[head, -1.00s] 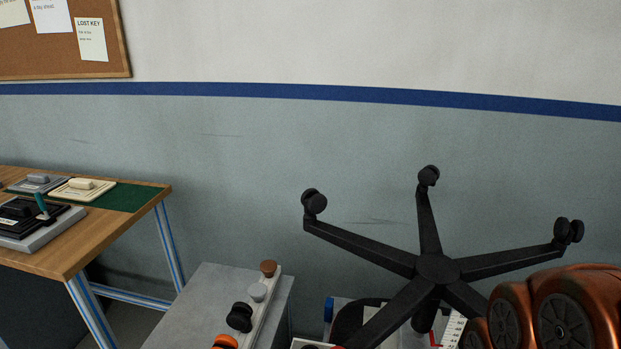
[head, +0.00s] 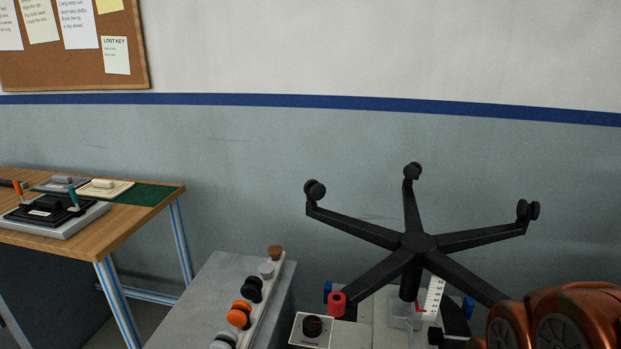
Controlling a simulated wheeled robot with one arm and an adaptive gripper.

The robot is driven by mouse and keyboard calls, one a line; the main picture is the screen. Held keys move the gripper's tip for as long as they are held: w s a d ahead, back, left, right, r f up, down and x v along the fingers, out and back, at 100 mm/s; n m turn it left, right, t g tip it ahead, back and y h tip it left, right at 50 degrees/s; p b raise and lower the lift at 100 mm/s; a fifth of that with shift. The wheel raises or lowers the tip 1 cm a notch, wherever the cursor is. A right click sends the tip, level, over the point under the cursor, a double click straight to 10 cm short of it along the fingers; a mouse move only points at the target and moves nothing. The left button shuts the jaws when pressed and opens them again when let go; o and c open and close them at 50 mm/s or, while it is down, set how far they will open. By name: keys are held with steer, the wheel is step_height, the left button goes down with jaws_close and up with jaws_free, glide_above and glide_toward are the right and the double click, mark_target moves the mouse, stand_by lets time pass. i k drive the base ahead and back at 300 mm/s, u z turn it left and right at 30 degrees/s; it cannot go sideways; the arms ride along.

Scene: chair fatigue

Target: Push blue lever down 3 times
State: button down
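My gripper is out of view; only copper-coloured links of my arm show at the lower right, far from the desk.
A wooden desk (head: 130,235) with blue-striped legs stands at the left. A grey cabinet (head: 195,305) with a row of coloured knobs stands between desk and machine. A red knob (head: 336,304) and a black dial (head: 312,327) are on the machine. A corkboard (head: 75,70) hangs on the wall.

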mark_target(402, 314)
steer(key=u, duration=1.75)
steer(key=i, duration=0.8)
steer(key=z, duration=1.95)
